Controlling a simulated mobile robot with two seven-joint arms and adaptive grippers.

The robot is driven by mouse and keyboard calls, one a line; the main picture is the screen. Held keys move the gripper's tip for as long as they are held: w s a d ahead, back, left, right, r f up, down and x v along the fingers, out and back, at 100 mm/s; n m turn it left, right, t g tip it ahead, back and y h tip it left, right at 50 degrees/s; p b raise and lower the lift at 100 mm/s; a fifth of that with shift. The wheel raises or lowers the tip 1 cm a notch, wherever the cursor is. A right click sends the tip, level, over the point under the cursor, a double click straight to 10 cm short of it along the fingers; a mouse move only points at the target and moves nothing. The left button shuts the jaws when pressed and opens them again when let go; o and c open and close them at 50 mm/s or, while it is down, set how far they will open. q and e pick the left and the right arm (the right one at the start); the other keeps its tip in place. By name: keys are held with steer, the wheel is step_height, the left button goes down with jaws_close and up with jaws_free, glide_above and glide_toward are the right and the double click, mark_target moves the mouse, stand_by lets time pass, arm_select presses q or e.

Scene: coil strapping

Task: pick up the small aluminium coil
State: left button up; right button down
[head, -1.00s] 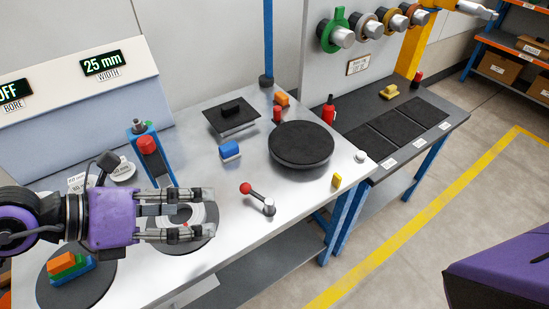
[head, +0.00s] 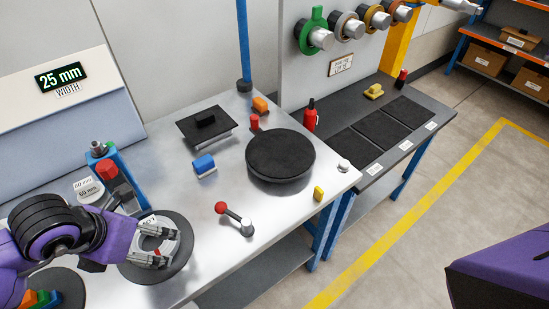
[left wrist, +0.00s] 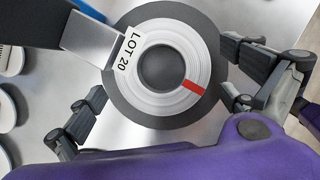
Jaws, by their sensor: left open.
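The small aluminium coil (left wrist: 160,104), a pale ring with a dark centre, a red mark and a "LOT 20" label, lies flat on a dark round disc (left wrist: 122,104) in the left wrist view. In the head view the disc (head: 180,263) is at the lower left of the bench, and the coil (head: 168,222) is partly hidden by my left gripper (head: 160,247). This gripper is open and over the coil. In the left wrist view its fingers (left wrist: 164,78) stand apart on opposite sides of the coil. I cannot tell whether they touch it. My right gripper is out of view.
A blue post with a red button (head: 107,169) stands close behind my left gripper. A red-knobbed lever (head: 234,217) is to the right of the disc.

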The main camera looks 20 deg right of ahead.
arm_select(q)
steer(key=shift+x, duration=0.75)
steer(key=shift+c, duration=0.5)
